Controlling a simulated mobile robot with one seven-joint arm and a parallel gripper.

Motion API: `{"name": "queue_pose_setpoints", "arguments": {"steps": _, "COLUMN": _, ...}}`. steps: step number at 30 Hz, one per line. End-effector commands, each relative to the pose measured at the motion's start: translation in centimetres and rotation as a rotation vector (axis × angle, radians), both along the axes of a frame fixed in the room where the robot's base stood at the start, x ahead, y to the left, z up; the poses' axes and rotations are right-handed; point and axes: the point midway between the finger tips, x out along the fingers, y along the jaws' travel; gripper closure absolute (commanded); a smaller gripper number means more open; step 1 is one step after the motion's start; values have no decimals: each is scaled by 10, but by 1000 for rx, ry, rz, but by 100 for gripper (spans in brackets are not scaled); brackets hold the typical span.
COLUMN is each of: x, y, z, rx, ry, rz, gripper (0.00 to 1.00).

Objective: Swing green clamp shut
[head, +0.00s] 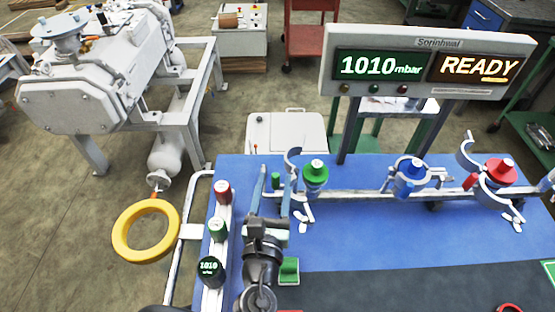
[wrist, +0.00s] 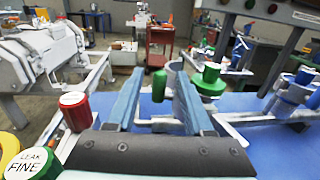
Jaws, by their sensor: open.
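The green clamp (head: 293,158) hangs open beside the green-capped fitting (head: 316,174) on the pipe. One curved arm stands up behind it, and another part shows in front. Its small green knob (head: 276,181) is left of the fitting. My gripper (head: 275,174) has two blue fingers, spread apart. In the wrist view, the green knob (wrist: 158,86) appears between my fingers (wrist: 157,72), with gaps on both sides. The grey clamp arm (wrist: 186,100) shows beside the right finger, partly hidden by it. I cannot tell whether they touch.
A blue-capped clamp (head: 408,178) and an open red clamp (head: 487,178) stand further right along the pipe. A display (head: 425,65) reads 1010 mbar, READY. A white bar with valves (head: 222,195) stands left of my arm.

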Motion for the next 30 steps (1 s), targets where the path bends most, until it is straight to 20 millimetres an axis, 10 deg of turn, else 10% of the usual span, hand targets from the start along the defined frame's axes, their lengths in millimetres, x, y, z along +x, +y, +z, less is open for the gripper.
{"name": "queue_pose_setpoints", "arguments": {"steps": 9, "x": 45, "y": -6, "z": 0, "rx": 0, "ry": -1, "rz": -1, "gripper": 48}}
{"name": "queue_pose_setpoints", "arguments": {"steps": 23, "x": 56, "y": -8, "z": 0, "rx": 2, "ry": 0, "rz": -1, "gripper": 48}}
{"name": "queue_pose_setpoints", "arguments": {"steps": 30, "x": 56, "y": -8, "z": 0, "rx": 1, "ry": 0, "rz": -1, "gripper": 86}}
